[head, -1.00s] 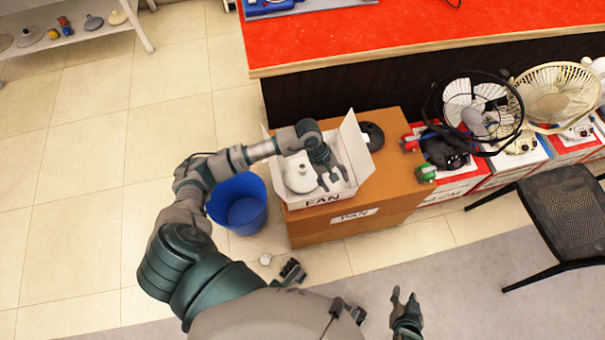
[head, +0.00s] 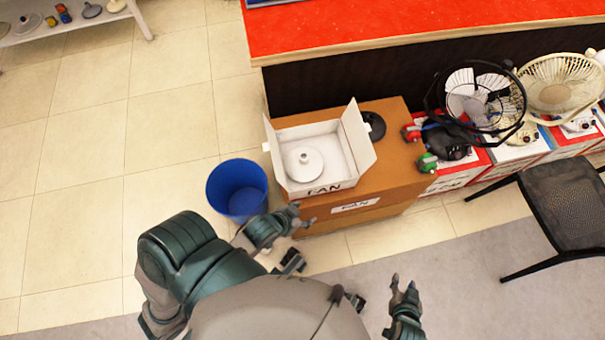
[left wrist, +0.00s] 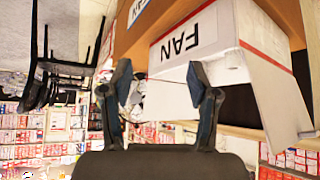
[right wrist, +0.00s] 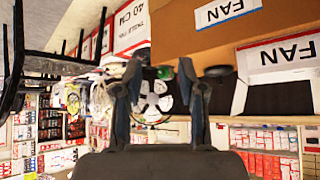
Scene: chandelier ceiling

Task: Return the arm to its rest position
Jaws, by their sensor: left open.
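My left gripper (head: 301,217) is open and empty in the head view, low in front of the brown carton and apart from it. Its two spread fingers also show in the left wrist view (left wrist: 160,85), with the white FAN box (left wrist: 190,48) beyond them. My right gripper (head: 403,287) is at the bottom right of the head view, clear of other things. Its fingers stand apart with nothing between them in the right wrist view (right wrist: 160,80). The open white FAN box (head: 345,150) stands on the brown carton (head: 400,175) and holds a white round base (head: 304,166).
A blue bin (head: 237,190) stands on the floor left of the carton, close to my left arm. A black chair (head: 570,205) is at the right. Fans (head: 475,105) stand on boxes along the red-topped counter (head: 400,25). The tiled floor at left is clear.

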